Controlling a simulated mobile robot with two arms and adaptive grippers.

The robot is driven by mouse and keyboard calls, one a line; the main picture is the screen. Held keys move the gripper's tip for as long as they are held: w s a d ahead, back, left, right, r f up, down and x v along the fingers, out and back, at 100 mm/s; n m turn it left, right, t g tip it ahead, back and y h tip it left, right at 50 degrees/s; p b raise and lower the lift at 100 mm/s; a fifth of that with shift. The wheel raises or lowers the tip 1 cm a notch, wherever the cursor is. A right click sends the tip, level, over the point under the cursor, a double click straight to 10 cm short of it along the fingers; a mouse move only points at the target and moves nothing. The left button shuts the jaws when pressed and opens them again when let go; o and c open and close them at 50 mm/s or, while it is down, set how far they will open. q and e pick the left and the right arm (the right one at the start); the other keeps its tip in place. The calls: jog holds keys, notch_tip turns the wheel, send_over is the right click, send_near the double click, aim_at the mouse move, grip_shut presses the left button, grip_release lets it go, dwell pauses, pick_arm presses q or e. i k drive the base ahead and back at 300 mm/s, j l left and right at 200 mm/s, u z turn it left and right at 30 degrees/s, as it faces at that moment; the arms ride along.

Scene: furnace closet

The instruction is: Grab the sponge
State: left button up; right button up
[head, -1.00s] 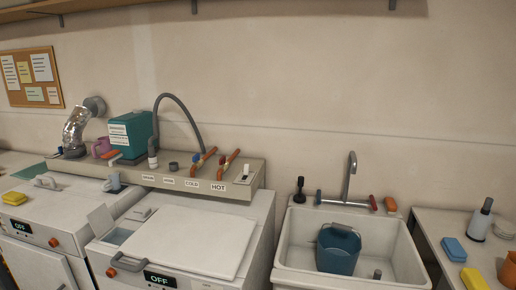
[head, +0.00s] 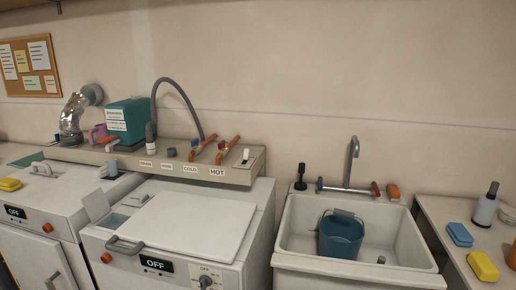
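Several sponge-like blocks are in the head view. A blue block (head: 459,234) lies on the right-hand table, and a yellow block (head: 482,266) lies just in front of it. Another yellow block (head: 10,184) lies on top of the left machine at the far left. A small orange block (head: 392,191) sits on the back rim of the sink, right of the taps. I cannot tell which one the task means. Neither of my grippers is in view.
A white sink (head: 300,262) holding a blue bucket (head: 341,237) stands left of the right-hand table (head: 436,210). A spray bottle (head: 485,206) stands behind the blocks there. A top-lid washer (head: 190,232) is left of the sink, with a gap between them.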

aim_at(484, 269)
jog(key=z, duration=1.55)
